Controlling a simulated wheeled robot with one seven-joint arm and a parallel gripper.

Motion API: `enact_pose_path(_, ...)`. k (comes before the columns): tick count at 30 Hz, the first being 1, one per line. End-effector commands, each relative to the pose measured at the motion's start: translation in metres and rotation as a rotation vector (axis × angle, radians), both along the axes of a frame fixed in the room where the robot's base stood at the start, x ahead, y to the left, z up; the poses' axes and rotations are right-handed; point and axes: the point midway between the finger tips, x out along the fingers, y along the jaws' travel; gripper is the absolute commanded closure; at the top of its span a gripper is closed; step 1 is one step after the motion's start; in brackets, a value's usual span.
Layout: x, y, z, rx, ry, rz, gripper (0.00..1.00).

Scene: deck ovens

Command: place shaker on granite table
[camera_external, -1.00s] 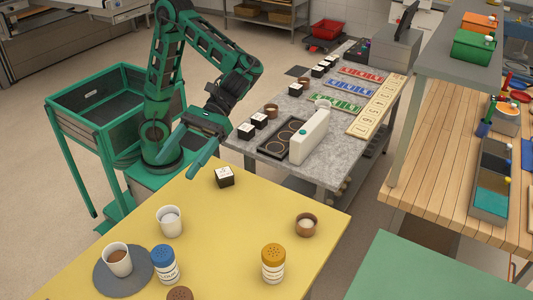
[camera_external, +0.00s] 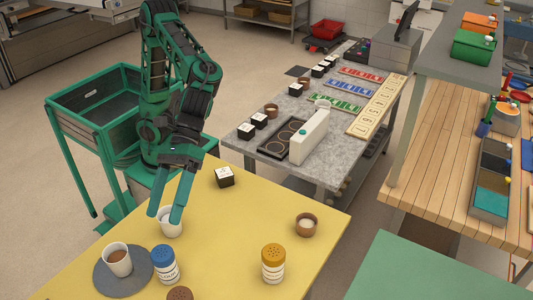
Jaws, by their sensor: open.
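On the yellow table (camera_external: 228,245) stand a blue-capped shaker (camera_external: 165,264) and a yellow-capped shaker (camera_external: 273,263). A brown-topped round thing (camera_external: 180,293), perhaps another shaker, is cut off at the bottom edge. The granite table (camera_external: 335,161) stands behind the yellow table, to the right. My gripper (camera_external: 164,217) is open and points down at the yellow table's left part. Its fingers appear in front of a white cup (camera_external: 175,229) and partly hide it; I cannot tell whether they touch it. No shaker is between the fingers.
A cup of brown drink (camera_external: 118,260) stands on a grey round mat (camera_external: 125,287). A black-and-white box (camera_external: 224,177) and a small brown bowl (camera_external: 306,224) also stand on the yellow table. The granite table holds a white upright box (camera_external: 309,137), a black tray (camera_external: 284,139) and coloured racks.

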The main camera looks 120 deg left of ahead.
Motion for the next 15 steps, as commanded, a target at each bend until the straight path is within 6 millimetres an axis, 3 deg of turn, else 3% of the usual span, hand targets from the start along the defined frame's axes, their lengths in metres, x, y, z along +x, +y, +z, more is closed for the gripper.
enact_pose_path(1,-0.001,-0.012,-0.007,0.036,-0.045,-0.015,0.27)
enact_pose_path(6,0.003,-0.036,-0.029,0.176,-0.211,-0.047,0.27)
enact_pose_path(15,0.001,-0.061,-0.047,0.447,-0.514,-0.13,0.27)
